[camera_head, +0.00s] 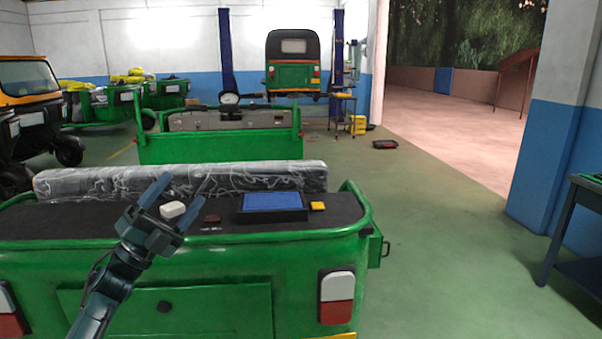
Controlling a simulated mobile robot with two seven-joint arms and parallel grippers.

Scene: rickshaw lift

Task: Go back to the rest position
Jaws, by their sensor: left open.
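My left gripper (180,190) is open and empty, its two fingers pointing up and apart. It is in front of and above the near edge of a green rickshaw body (230,257). A white rounded object (172,210) shows by the fingers on the dark top of the rickshaw body; I cannot tell whether they touch. My right gripper is not in view.
On the rickshaw's dark top lie a blue-topped tray (272,202), a small yellow block (318,206), a small dark red item (212,218) and a long plastic-wrapped roll (185,180). A dark workbench (577,235) stands at right. Green floor (440,240) between is clear.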

